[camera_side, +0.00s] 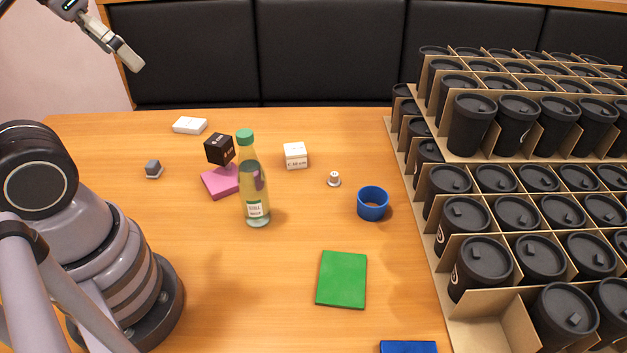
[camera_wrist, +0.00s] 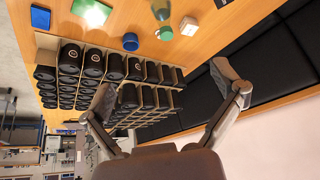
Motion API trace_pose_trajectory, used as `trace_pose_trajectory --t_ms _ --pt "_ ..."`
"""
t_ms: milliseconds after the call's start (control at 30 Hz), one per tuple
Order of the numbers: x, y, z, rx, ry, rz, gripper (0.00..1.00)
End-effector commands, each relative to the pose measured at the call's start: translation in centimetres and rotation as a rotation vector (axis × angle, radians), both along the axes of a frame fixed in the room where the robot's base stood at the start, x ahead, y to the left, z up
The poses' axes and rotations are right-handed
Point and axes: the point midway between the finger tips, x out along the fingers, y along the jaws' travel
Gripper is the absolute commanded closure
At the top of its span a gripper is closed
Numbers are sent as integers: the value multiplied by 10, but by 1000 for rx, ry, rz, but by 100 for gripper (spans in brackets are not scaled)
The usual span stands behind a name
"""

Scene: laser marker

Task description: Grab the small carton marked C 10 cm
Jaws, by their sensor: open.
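The small white carton marked C 10 cm (camera_side: 295,155) stands on the wooden table, right of the bottle and near the back edge. A small white box at the top of the wrist view (camera_wrist: 188,26) appears to be the same carton. My gripper (camera_side: 130,56) is high at the upper left in the side view, well away from the carton. In the wrist view my gripper (camera_wrist: 165,84) has its fingers spread wide with nothing between them.
A green-capped bottle (camera_side: 257,195) stands left of the carton. A black box (camera_side: 219,149) and pink block (camera_side: 219,182) are farther left. A small silver-white piece (camera_side: 334,179) and blue ring (camera_side: 373,204) lie right. Cardboard crates of black cups (camera_side: 490,310) fill the right side.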

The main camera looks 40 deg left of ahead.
Motion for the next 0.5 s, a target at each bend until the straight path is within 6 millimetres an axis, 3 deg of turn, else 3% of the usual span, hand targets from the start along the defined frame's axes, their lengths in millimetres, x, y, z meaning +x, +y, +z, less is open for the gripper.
trace_pose_trajectory --t_ms 333,500 --pt "1 1 -1 9 11 -3 10" --pt "17 16 -10 131 157 -55 10"
